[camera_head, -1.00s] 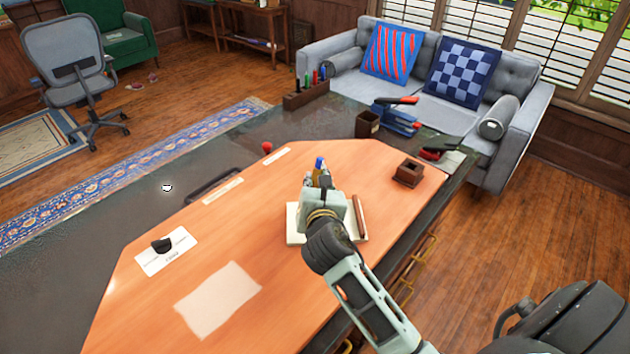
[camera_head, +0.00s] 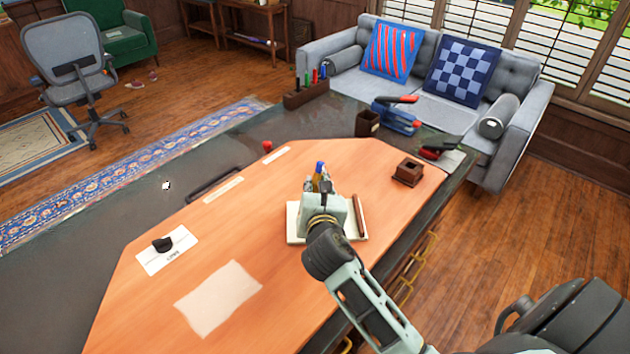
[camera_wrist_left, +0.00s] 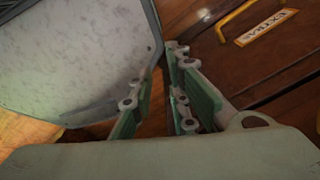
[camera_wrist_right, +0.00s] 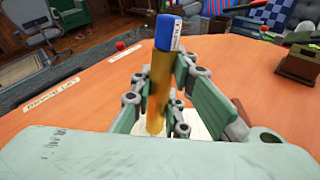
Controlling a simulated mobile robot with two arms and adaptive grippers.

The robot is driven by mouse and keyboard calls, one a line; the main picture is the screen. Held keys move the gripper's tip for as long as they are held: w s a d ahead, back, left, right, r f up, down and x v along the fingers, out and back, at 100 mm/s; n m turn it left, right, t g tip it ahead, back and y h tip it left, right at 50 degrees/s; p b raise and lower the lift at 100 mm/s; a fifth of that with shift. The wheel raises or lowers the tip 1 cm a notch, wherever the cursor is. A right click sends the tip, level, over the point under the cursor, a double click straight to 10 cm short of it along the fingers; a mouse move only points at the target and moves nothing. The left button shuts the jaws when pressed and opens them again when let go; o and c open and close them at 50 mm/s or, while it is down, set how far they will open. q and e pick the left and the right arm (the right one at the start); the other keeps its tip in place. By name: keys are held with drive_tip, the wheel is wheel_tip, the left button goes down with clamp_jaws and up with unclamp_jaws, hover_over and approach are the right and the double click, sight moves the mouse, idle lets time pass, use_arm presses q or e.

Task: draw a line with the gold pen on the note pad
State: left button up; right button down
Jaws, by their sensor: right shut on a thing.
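The gold pen (camera_wrist_right: 159,85) has a gold body and a blue end. My right gripper (camera_wrist_right: 163,98) is shut around it and holds it roughly upright, blue end up. In the head view the pen (camera_head: 317,184) shows just behind my right gripper (camera_head: 322,200). The cream note pad (camera_head: 294,226) lies on the desk below that gripper, which covers its middle. The pen's lower tip and any contact with the pad are hidden. My left gripper (camera_wrist_left: 160,85) shows only in its wrist view, empty, with a narrow gap between its fingers, near the desk's drawers.
A brown stick-like item (camera_head: 360,216) lies along the pad's right side. A pale sheet (camera_head: 218,298) and a white card (camera_head: 167,258) lie on the orange desk top (camera_head: 260,225). A small brown box (camera_head: 408,173) stands to the right. Blue-and-red items (camera_head: 398,115) stand farther back.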

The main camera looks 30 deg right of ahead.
drive_tip(key=shift+s+a, duration=0.1)
drive_tip(key=shift+s, duration=0.25)
drive_tip(key=shift+s+a+p, duration=0.3)
drive_tip(key=shift+s+p, duration=0.2)
drive_tip(key=shift+s, duration=0.1)
drive_tip(key=shift+s+a+p, duration=0.3)
drive_tip(key=shift+s+p, duration=0.15)
drive_tip(key=shift+s, duration=0.1)
drive_tip(key=shift+s, duration=0.1)
drive_tip(key=shift+s+a+p, duration=0.3)
drive_tip(key=shift+s+p, duration=0.1)
drive_tip(key=shift+s, duration=0.05)
drive_tip(key=shift+w+d+p, duration=0.35)
drive_tip(key=shift+w+p, duration=0.05)
drive_tip(key=shift+w, duration=0.25)
drive_tip(key=shift+w, duration=0.1)
